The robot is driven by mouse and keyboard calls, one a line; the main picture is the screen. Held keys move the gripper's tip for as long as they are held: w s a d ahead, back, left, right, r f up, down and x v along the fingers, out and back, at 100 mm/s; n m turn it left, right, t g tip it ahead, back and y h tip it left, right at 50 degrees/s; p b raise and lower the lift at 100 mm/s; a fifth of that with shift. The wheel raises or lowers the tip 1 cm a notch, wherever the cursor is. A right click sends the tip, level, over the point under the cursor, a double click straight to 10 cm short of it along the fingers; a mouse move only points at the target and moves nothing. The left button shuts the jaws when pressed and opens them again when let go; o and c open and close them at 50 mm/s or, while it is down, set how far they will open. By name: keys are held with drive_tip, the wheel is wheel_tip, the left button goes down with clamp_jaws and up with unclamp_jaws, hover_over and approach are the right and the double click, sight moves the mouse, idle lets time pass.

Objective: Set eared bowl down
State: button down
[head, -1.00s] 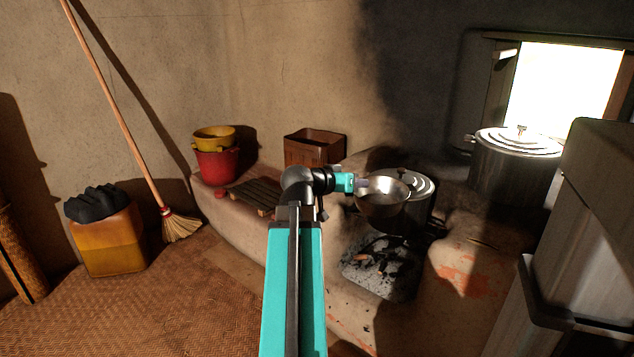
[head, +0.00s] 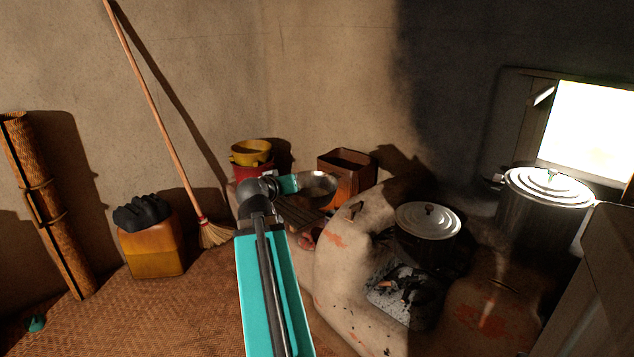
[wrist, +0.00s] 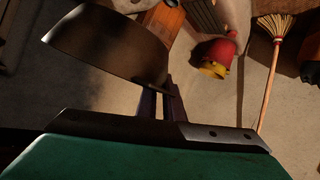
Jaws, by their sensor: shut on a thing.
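The eared bowl (head: 316,187) is a round metal bowl. It is held up in the air in the head view, in front of the brown box and above the slatted rack. My gripper (head: 291,183) is shut on it at its left side. In the wrist view the bowl (wrist: 108,45) shows as a dark curved shape at upper left, and my gripper's fingers (wrist: 160,100) meet its edge. The bowl's ears cannot be made out.
A slatted wooden rack (head: 297,214) lies on the ledge below the bowl. The brown box (head: 352,172) and a red bucket with a yellow basin (head: 252,150) stand behind. A lidded pot (head: 428,222) sits on the hearth to the right. A broom (head: 160,125) leans at left.

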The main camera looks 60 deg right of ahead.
drive_tip(key=w+a+r+n+t+y+p, duration=0.25)
drive_tip(key=w+a+r+p, duration=0.3)
drive_tip(key=w+a, duration=0.3)
drive_tip(key=w+a+r+n+t+y+p, duration=0.1)
drive_tip(key=w+a+r+n+t+p, duration=0.2)
drive_tip(key=w+a+r+p, duration=0.4)
drive_tip(key=w+a+r+n+t+y+p, duration=0.1)
drive_tip(key=w+a+r+n+t+p, duration=0.25)
drive_tip(key=w+a, duration=0.65)
drive_tip(key=w+a+r+n+y+p, duration=0.2)
drive_tip(key=a+r+p, duration=0.3)
drive_tip(key=a, duration=0.6)
drive_tip(key=w+a+r+n+t+y+p, duration=0.1)
drive_tip(key=w+a+r+p, duration=0.4)
drive_tip(key=a, duration=0.7)
drive_tip(key=w+a+r+n+y+p, duration=0.3)
drive_tip(key=a+r+y+p, duration=0.2)
drive_tip(key=a, duration=0.7)
wheel_tip(320, 180, up, 2)
drive_tip(key=p, duration=0.2)
drive_tip(key=shift+w+t+y+p, duration=0.3)
drive_tip(key=shift+t+y, duration=0.05)
drive_tip(key=shift+t, duration=0.05)
drive_tip(key=shift+d, duration=0.15)
